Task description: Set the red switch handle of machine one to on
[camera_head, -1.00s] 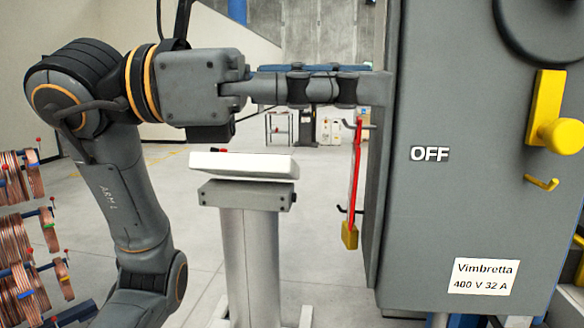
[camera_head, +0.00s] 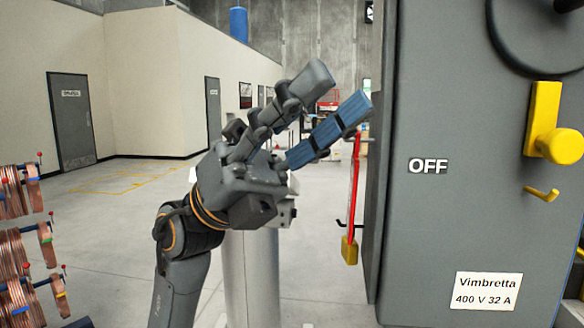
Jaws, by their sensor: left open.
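The grey switch cabinet (camera_head: 440,225) fills the right side, with an "OFF" label (camera_head: 428,167) on its face. On its left side a narrow red handle (camera_head: 354,190) hangs vertically, with a yellow padlock-like block (camera_head: 349,250) at its lower end. My left gripper (camera_head: 343,92) is just left of the cabinet, above and left of the red handle and apart from it in the picture. Its two fingers are spread, pointing up and right, with nothing between them. My right gripper is not in view.
A yellow knob (camera_head: 561,146) and a yellow hook (camera_head: 541,193) stick out from the cabinet face. A pale pedestal (camera_head: 252,280) stands behind my left arm. Copper coils (camera_head: 14,262) on a rack are at the left edge. The floor between is open.

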